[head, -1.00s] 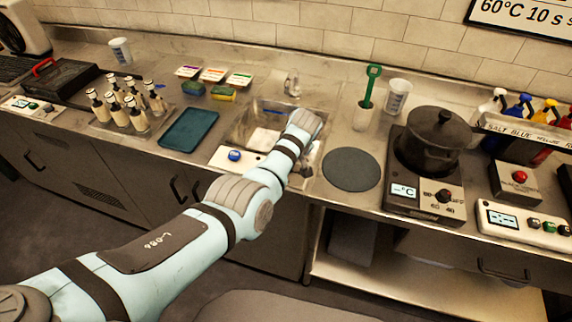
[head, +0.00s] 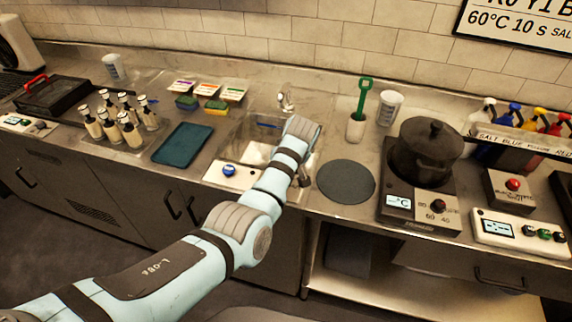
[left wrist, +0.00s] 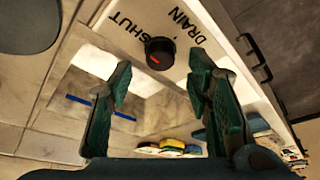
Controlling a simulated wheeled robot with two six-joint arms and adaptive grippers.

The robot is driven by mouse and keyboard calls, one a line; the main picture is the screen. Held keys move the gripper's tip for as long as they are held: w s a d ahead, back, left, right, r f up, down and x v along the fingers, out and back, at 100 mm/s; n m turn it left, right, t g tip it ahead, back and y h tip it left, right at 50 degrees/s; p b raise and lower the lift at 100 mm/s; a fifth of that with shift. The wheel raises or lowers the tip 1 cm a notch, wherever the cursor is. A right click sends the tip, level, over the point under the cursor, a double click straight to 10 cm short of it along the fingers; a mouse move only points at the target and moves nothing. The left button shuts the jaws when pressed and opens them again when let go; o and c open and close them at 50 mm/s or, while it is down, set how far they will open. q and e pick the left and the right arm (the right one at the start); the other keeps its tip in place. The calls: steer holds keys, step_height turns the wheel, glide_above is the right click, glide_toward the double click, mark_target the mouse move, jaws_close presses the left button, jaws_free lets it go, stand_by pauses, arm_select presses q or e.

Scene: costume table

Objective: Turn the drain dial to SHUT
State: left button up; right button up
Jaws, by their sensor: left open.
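The drain dial (left wrist: 160,53) is a round black knob with a red mark, on a white panel (left wrist: 225,50) printed SHUT on the left and DRAIN on the right in the left wrist view. The red mark lies on the knob's lower-left part; which word it points to I cannot tell. My left gripper (left wrist: 158,85) is open, its two green fingers apart, with the dial seen in the gap beyond the tips and not gripped. In the head view my left arm (head: 285,165) hides the dial and the fingers. My right gripper is not in view.
The panel carries a blue knob (head: 229,170) left of my arm. The sink (head: 245,130) lies behind the panel. A teal tray (head: 184,145) and several bottles stand left.

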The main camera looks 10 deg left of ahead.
arm_select(q)
steer(key=v, duration=0.9)
steer(key=shift+d, duration=0.1)
